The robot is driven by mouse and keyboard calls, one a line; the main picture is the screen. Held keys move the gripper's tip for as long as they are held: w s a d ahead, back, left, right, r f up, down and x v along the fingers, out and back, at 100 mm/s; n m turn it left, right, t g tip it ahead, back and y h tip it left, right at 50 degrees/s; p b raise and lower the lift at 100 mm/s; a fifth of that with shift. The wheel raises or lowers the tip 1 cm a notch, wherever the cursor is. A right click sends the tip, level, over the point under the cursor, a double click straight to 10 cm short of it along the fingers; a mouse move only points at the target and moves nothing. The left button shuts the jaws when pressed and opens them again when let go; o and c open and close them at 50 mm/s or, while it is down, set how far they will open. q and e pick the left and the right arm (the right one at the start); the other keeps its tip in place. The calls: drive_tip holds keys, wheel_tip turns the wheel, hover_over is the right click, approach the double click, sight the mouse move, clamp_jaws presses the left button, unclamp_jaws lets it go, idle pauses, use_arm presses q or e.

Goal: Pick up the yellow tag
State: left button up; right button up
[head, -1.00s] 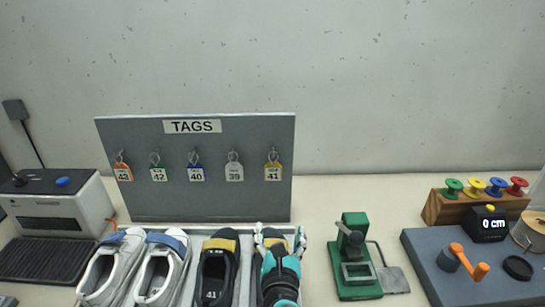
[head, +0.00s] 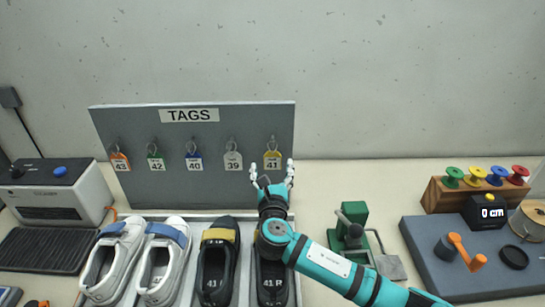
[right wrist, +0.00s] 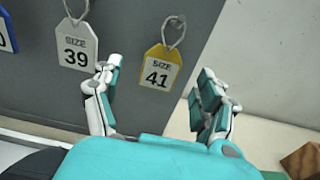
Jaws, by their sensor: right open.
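The yellow tag (head: 272,161), marked 41, hangs by a ring from a hook at the right end of the grey TAGS board. In the right wrist view the yellow tag (right wrist: 161,68) reads SIZE 41 and hangs beyond the fingers, roughly between them. My right gripper (head: 271,176) is open and empty, just below and in front of the yellow tag. It also shows in the right wrist view (right wrist: 157,95), its two fingers spread apart. My left gripper is not in view.
The board also holds a grey tag (head: 233,161) marked 39, next to the yellow one, and blue, green and orange tags further left. Shoes (head: 217,262) stand below the board. A green press (head: 350,230) stands to the right.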

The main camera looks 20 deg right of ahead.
sight(272, 157)
drive_tip(key=x, duration=0.1)
drive_tip(key=p+x, duration=0.1)
drive_tip(key=x, duration=0.2)
drive_tip(key=shift+w+d+r+p, duration=0.2)
drive_tip(key=shift+w+r+p, duration=0.1)
drive_tip(key=shift+r+p, duration=0.1)
drive_tip(key=shift+w+f, duration=0.1)
drive_tip(key=shift+w, duration=0.2)
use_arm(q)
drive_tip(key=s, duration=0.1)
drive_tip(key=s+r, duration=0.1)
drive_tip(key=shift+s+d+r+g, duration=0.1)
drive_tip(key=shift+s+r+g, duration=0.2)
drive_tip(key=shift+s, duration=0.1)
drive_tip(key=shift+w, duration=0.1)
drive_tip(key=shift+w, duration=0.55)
use_arm(e)
drive_tip(key=c, duration=1)
